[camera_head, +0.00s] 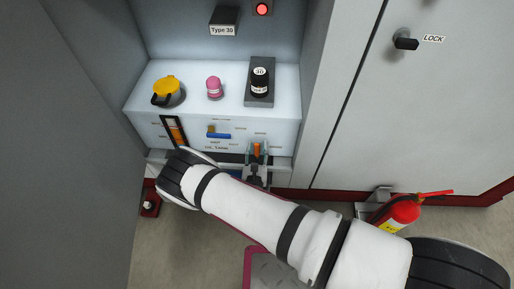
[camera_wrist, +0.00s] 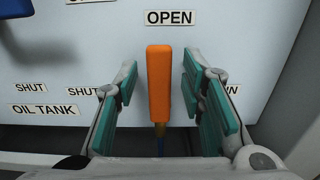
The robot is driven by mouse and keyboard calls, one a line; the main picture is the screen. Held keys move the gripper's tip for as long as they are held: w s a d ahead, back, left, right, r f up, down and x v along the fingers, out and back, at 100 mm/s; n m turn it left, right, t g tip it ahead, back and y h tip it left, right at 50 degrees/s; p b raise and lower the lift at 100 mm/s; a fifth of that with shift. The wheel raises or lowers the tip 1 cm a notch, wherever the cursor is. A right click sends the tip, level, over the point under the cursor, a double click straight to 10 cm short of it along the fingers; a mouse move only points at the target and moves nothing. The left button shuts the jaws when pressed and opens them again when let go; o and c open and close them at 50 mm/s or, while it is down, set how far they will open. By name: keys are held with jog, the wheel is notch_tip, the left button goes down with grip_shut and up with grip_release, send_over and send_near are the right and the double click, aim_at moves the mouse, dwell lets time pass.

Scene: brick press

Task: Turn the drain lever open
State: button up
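The drain lever has an orange handle (camera_wrist: 159,90) that stands upright in the wrist view, its top just below the OPEN label (camera_wrist: 170,18). It also shows small in the head view (camera_head: 257,149), at the right of the white front panel. My gripper (camera_wrist: 157,66) has its teal-padded fingers on either side of the handle. A gap shows on both sides, so the gripper is open and not clamped on it. A label at the right, ending in "IN", is partly hidden by my right finger. The lever's lower end is partly hidden by my gripper.
A blue lever (camera_head: 218,135) sits left of the orange one on the panel (camera_head: 286,133).

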jog(key=s, duration=1.1)
jog(key=shift+s+a, duration=0.2)
jog(key=shift+s, duration=0.1)
